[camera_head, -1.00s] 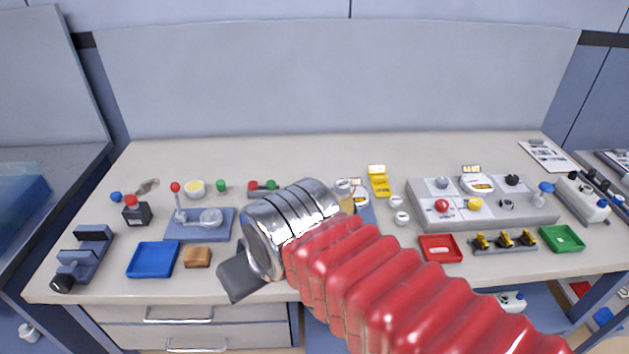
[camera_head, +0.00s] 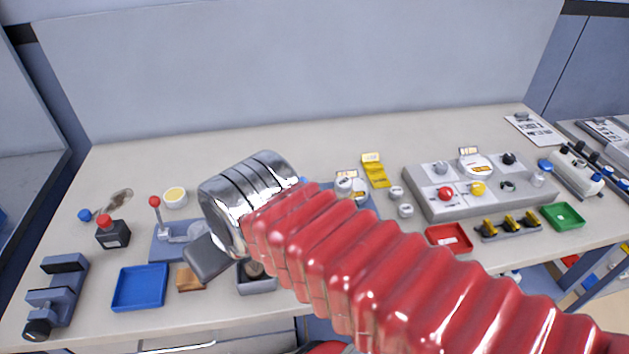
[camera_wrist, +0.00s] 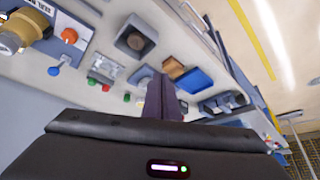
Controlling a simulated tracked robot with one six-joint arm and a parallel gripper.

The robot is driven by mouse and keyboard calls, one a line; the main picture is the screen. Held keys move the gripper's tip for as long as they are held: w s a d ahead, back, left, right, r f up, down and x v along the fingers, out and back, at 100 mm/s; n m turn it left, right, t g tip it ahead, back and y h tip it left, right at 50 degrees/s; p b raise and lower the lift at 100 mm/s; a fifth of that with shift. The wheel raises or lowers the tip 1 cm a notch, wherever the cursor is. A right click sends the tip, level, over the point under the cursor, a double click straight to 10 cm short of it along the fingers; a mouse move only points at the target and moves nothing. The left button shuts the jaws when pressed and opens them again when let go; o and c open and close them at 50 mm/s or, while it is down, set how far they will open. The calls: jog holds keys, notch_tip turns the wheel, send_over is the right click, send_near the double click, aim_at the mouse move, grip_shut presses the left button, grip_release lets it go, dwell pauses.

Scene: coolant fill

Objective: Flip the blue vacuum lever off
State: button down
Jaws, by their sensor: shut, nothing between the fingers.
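A small blue knob (camera_wrist: 53,71) on a thin stem, which looks like the vacuum lever, shows at the left of the wrist view. It is beside an orange knob (camera_wrist: 69,36) and a brass-coloured fitting (camera_wrist: 9,42). In the head view only a blue bit (camera_head: 303,180) shows behind my arm, and I cannot tell its position. My gripper (camera_head: 208,260) points down-left over the bench, apart from the lever. Its fingers (camera_wrist: 161,97) are together and empty in the wrist view.
A red-tipped lever unit (camera_head: 165,240), a blue tray (camera_head: 140,288) and a brown block (camera_head: 189,279) are near my gripper. A grey control panel (camera_head: 430,200) and a red tray (camera_head: 450,238) are at right. The bench's back strip is clear.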

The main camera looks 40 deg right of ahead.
jog(key=w+d+f+m+y, duration=0.1)
jog(key=w+d+m+y, duration=0.3)
jog(key=m, duration=0.6)
jog(key=w+d+f+m, duration=0.1)
jog(key=w+d+m, duration=0.1)
jog(key=d+m, duration=0.6)
jog(key=s+d+m+t, duration=0.1)
jog(key=s+d+m, duration=0.2)
jog(key=d+m, duration=0.2)
jog(key=s+d+m+t+h, duration=0.1)
jog(key=s+d+m, duration=0.2)
jog(key=d+m, duration=0.2)
jog(key=s+d+r+m+t+h, duration=0.1)
jog(key=s+d+m, duration=0.2)
jog(key=d+m, duration=0.3)
jog(key=d, duration=0.2)
jog(key=shift+d, duration=0.4)
jog(key=shift+w, duration=0.1)
